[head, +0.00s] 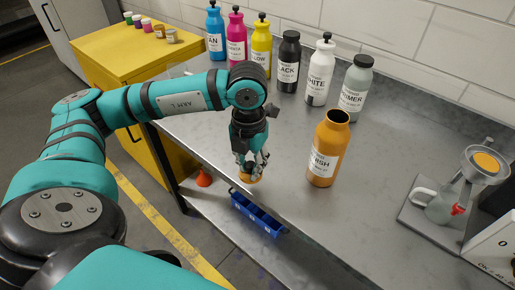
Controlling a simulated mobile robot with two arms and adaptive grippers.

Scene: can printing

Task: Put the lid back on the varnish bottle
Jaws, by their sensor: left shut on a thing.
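The varnish bottle (325,150) is orange-brown with a white label ending in "ISH". It stands upright on the grey metal worktop, and its open neck shows at the top. My left gripper (249,172) is to the left of the bottle, pointing down near the worktop's front edge. It is shut on a small orange lid (249,178), mostly hidden by the fingers. The lid is apart from the bottle. My right gripper is not in view.
Several capped bottles, including a black one (288,62) and a primer bottle (355,88), stand along the back. A grey device (445,205) stands at the right. The front worktop is clear.

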